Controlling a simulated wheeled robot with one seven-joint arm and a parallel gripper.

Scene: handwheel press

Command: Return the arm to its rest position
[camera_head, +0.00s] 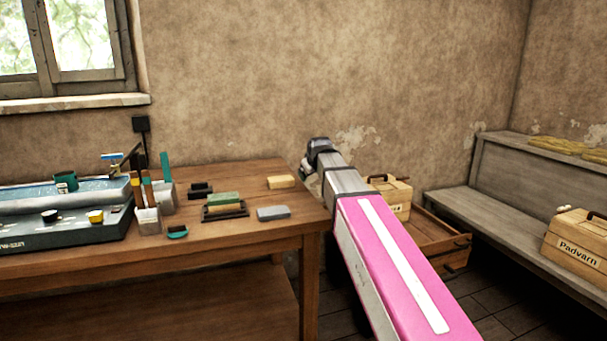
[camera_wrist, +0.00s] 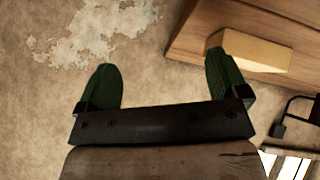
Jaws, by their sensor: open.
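My arm (camera_head: 395,255) reaches from the lower right up to the middle of the head view, by the right end of the wooden table (camera_head: 235,235). Its far end hides most of the gripper there. In the wrist view my gripper (camera_wrist: 160,60) shows two green-padded fingers spread wide apart, with nothing between them. Behind them is the bare plaster wall. A yellow block (camera_wrist: 250,50) on the wooden surface shows beside the right finger, apparently farther back.
The table carries a yellow block (camera_head: 281,182), a grey block (camera_head: 273,213), a green-topped block (camera_head: 224,198), tool cups (camera_head: 148,220) and a grey machine (camera_head: 65,230). Right of my arm are a wooden box (camera_head: 398,205) and a bench (camera_head: 500,225) with a "Padvarn" box (camera_head: 577,245).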

